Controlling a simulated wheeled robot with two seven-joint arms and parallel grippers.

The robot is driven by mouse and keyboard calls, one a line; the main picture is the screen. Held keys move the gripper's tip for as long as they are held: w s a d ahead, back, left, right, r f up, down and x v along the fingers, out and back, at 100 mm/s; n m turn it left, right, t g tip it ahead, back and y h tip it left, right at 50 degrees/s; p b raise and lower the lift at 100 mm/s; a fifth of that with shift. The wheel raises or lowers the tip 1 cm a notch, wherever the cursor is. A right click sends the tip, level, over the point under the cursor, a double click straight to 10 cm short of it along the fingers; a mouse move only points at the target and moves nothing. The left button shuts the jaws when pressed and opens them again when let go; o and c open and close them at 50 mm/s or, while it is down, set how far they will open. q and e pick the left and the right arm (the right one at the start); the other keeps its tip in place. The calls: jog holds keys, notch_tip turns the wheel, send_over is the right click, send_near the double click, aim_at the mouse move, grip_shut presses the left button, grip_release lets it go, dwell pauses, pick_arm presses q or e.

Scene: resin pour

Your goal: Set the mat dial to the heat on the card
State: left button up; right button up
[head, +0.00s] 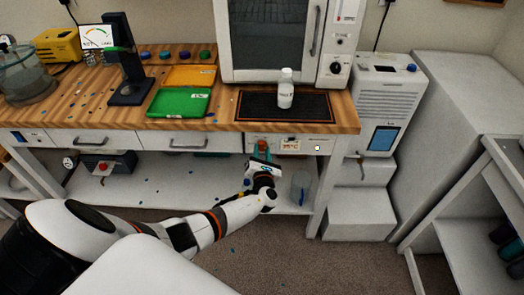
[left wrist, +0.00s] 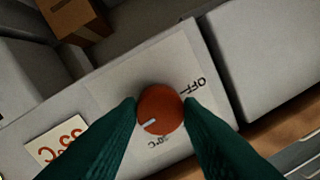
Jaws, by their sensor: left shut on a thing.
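The orange-red mat dial (left wrist: 161,109) sits on the pale front panel between the teal fingers of my left gripper (left wrist: 161,104). The fingers touch it on both sides. Its white mark points to the lower left in the left wrist view. "OFF" is printed to the right of the dial, and a small °C label lies just below it, partly unreadable. The card (left wrist: 56,143) with red °C writing is on the panel at the left; its digits are tilted and hard to read. The card also shows in the head view (head: 290,146), right of my left gripper (head: 262,146). My right gripper is out of view.
A white-capped bottle (head: 286,90) stands on the black mat (head: 255,106) above the panel. A green tray (head: 179,103), an orange tray (head: 191,76) and an oven (head: 272,40) are on the bench.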

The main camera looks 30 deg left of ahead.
pick_arm(q)
jog(key=shift+s+f+m, duration=0.1)
jog(key=shift+f+m, duration=0.05)
jog(key=shift+m, duration=0.55)
jog(key=o, duration=1)
jog(key=shift+c, duration=0.2)
jog(key=v, duration=1.2)
jog(key=shift+p, duration=0.4)
